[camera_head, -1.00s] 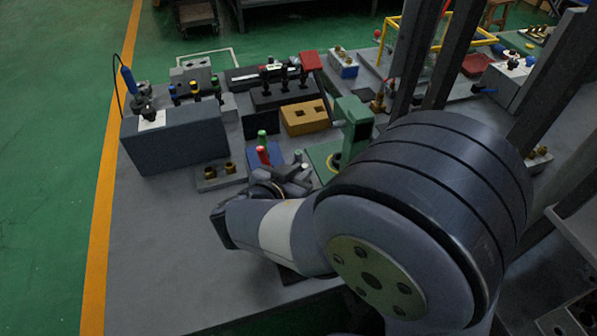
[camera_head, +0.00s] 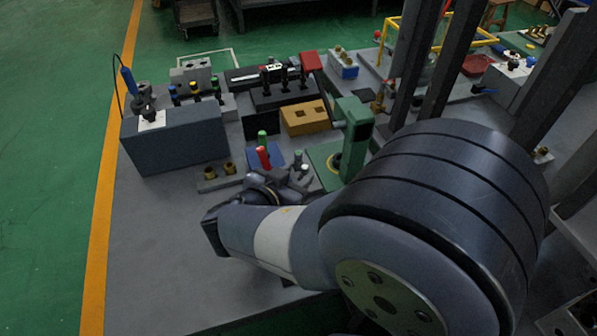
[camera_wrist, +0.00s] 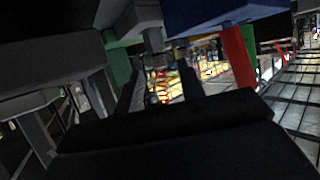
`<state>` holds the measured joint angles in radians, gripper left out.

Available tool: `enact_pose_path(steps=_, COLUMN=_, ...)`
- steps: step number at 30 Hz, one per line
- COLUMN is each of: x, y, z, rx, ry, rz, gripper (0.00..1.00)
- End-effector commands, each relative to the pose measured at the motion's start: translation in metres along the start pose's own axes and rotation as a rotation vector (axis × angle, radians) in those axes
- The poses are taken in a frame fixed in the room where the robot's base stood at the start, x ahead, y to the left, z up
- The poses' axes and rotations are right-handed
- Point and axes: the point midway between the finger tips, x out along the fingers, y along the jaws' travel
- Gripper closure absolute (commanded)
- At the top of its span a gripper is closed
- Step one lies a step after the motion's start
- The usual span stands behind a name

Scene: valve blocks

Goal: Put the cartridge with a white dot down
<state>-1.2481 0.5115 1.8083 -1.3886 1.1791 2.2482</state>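A green press-like stand (camera_head: 354,135) is close on the right. A yellow block (camera_head: 304,117) and a dark grey box (camera_head: 180,140) lie behind and left. Two brass fittings (camera_head: 219,171) are left of my gripper. The front left tabletop (camera_head: 150,260) is clear.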

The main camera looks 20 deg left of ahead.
Motion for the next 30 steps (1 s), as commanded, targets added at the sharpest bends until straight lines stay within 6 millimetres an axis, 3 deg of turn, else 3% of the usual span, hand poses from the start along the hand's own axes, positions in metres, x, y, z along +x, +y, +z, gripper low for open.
enact_pose_path(steps=6, x=-0.050, y=-0.001, z=0.001, rx=0.001, ry=0.000, rz=-0.007, gripper=0.63)
enact_pose_path(steps=13, x=-0.088, y=-0.001, z=0.001, rx=0.000, ry=0.000, rz=-0.004, gripper=0.63)
enact_pose_path(steps=19, x=-0.100, y=0.000, z=0.001, rx=0.000, ry=-0.001, rz=0.000, gripper=0.63)
enact_pose_path(steps=30, x=-0.100, y=0.000, z=0.001, rx=0.000, ry=0.000, rz=0.001, gripper=0.63)
